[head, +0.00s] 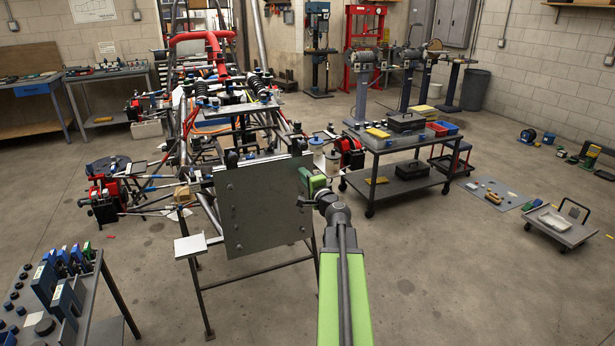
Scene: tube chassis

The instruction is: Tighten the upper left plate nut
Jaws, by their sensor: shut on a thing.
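The grey plate (262,215) stands upright and slightly turned at the front of the tube chassis (205,110). A small dark dot near its upper left corner looks like the upper left plate nut (229,187); how tight it is cannot be seen. Other small dots show lower on the plate. My gripper (321,197) is in front of the plate's right edge, far to the right of the upper left nut. It is shut on a green tool (314,184), which covers part of the plate's upper right edge. The jaws themselves are small and partly hidden.
A grey cart (400,145) with boxes stands right of the chassis. A rack (62,290) with blue and green items is at the lower left. A small platform (190,246) sits left of the plate.

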